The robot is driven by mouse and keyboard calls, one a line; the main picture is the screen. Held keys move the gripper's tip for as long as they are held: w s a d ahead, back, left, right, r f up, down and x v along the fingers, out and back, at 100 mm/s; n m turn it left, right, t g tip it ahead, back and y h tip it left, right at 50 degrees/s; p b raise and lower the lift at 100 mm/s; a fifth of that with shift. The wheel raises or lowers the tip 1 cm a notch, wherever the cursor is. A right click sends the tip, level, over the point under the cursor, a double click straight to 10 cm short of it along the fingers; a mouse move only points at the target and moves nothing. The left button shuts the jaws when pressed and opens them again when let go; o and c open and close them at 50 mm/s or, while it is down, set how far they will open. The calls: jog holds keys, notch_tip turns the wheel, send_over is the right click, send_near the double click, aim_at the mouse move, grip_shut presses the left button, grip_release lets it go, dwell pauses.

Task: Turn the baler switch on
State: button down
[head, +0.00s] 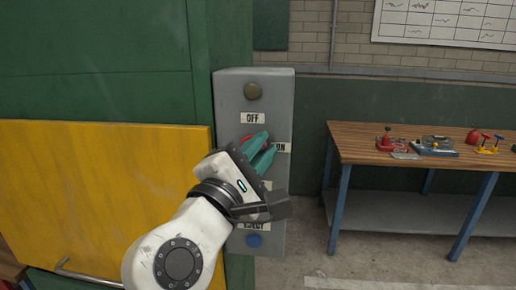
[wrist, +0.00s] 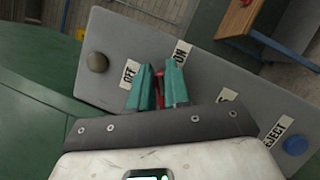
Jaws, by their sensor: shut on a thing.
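The grey baler control panel (head: 228,92) stands upright on the green machine's side in the head view, and lies slanted across the wrist view (wrist: 110,50). Its red switch (wrist: 160,84) sits between the OFF label (wrist: 130,72) and the ON label (wrist: 182,53). My gripper (head: 261,144) has its teal fingers at the switch. In the wrist view my gripper (wrist: 159,88) is shut on the red switch, one finger on each side. The fingers hide most of the switch, so its exact angle is unclear.
A brown round knob (head: 253,91) is at the panel's top and a blue button (head: 254,240) at its bottom, by the EJECT label. A yellow door (head: 90,190) is to the left. A wooden workbench (head: 350,145) with small items stands right.

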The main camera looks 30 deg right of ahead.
jog(key=shift+w+a+f+m+g+y, duration=0.15)
jog(key=shift+m+g+y, duration=0.15)
jog(key=shift+m, duration=0.75)
jog(key=shift+d+f+m+g+y, duration=0.1)
jog(key=shift+f+m+g+y, duration=0.15)
jog(key=shift+m, duration=0.75)
jog(key=shift+w+a+f+m+g+y, duration=0.1)
jog(key=shift+m+g+y, duration=0.25)
jog(key=shift+m, duration=0.7)
jog(key=c, duration=1.4)
grip_release()
jog(key=shift+o, duration=1.2)
jog(key=shift+w, duration=0.1)
jog(key=b+v, duration=0.1)
jog(key=v, duration=0.9)
jog(key=shift+s+a+b, duration=0.3)
jog(key=shift+b, duration=0.05)
